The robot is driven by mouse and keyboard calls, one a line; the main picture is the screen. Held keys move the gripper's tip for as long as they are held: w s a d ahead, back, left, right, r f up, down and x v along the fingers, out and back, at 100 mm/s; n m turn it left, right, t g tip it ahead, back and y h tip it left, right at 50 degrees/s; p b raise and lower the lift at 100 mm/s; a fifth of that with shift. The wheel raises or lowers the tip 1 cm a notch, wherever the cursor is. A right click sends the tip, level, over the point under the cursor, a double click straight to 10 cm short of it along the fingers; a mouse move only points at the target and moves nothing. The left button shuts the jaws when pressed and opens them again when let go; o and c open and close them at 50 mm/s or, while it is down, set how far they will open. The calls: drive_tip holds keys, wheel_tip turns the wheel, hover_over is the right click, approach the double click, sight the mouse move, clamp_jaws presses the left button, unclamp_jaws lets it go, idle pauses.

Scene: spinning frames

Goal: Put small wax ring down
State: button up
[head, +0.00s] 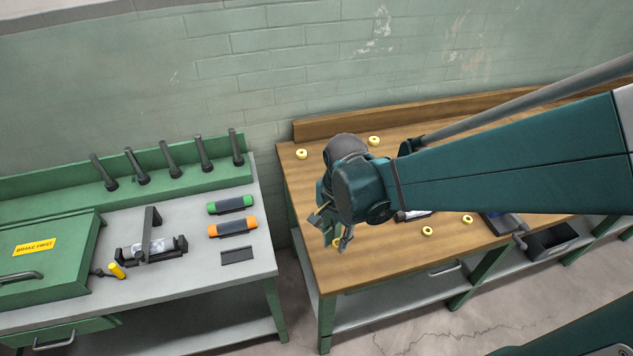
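Several small pale-yellow rings lie on the wooden bench top (352,279). One wax ring (301,154) is near the back left edge and another (374,140) is further right along the back. Two more rings, one (427,231) nearer the front and one (467,219) to its right, lie right of my gripper. My gripper (331,229) points down over the bench's left part, its fingers spread apart. A further ring (337,242) shows partly hidden just beside the right fingertip. I cannot tell whether it touches the finger.
My arm hides the middle of the bench. A dark tray (502,222) sits partly hidden at its right. Across a gap on the left, a grey-topped green bench (190,291) carries a clamp-like fixture (151,246), green and orange blocks and upright posts. The wooden bench's front left is clear.

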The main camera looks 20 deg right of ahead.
drive_tip(key=shift+w, duration=0.1)
idle(0.6)
drive_tip(key=shift+w+a+r, duration=0.15)
drive_tip(key=shift+w+a, duration=0.25)
drive_tip(key=shift+w, duration=0.15)
drive_tip(key=w+a+r+n, duration=0.2)
drive_tip(key=w+a+n, duration=0.2)
drive_tip(key=w+a, duration=0.7)
drive_tip(key=n+p, duration=0.2)
drive_tip(key=n, duration=1)
hover_over(138, 237)
wheel_tip(138, 237, down, 4)
drive_tip(key=shift+w, duration=0.1)
drive_tip(key=shift+f, duration=3.15)
